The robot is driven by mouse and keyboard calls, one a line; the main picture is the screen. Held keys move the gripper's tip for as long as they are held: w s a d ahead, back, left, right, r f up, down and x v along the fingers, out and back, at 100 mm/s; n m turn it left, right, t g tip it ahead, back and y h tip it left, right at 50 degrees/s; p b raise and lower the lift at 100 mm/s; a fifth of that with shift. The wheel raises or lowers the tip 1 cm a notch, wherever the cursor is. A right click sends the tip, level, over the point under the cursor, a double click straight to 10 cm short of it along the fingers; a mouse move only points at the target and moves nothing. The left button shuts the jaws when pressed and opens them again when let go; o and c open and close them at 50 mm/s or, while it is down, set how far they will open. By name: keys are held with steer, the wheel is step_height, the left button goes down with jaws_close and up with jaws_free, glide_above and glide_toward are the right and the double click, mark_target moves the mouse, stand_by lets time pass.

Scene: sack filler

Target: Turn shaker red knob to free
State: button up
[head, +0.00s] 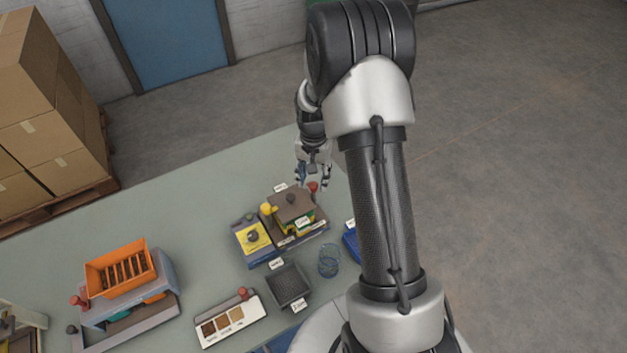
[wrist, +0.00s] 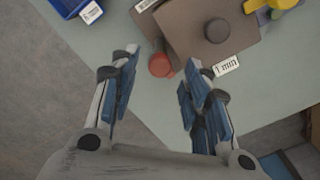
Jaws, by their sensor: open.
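A brown-topped unit (head: 291,207) with a dark round knob on its lid stands near the far right end of the bench; I take it for the shaker. Its red knob (head: 313,187) sticks out at its back corner. In the wrist view the red knob (wrist: 160,65) lies just beyond the lid's edge, beside a tag reading "1 mm". My gripper (head: 313,176) is open and empty, just behind the knob. In the wrist view my gripper's fingertips (wrist: 159,57) lie on either side of the knob; contact is not visible. The knob's setting marks are not readable.
A yellow-faced box (head: 252,238), a dark tray (head: 289,285), a clear beaker (head: 329,260) and a blue tray (head: 350,242) stand close by. An orange-topped machine (head: 120,268) and a sample card (head: 231,319) are on the left. The bench behind the unit is clear.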

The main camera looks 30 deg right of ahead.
mark_target(313, 184)
step_height(313, 184, up, 10)
stand_by(0.3)
steer(key=shift+a+r, duration=0.1)
stand_by(0.3)
steer(key=s+a+r+n+t+b, duration=0.2)
steer(key=s+a+r+n+b, duration=0.3)
steer(key=s+a+r, duration=0.4)
steer(key=s+a+f+n+t+b, duration=0.1)
steer(key=s+a+n+b, duration=0.1)
steer(key=s, duration=0.6)
steer(key=s+a+f+n+t+b, duration=0.1)
steer(key=s+b, duration=0.3)
steer(key=s, duration=0.5)
steer(key=shift+a+f+n+t, duration=0.3)
steer(key=shift+a+f+n, duration=0.1)
steer(key=shift+a, duration=0.4)
steer(key=shift+w, duration=0.1)
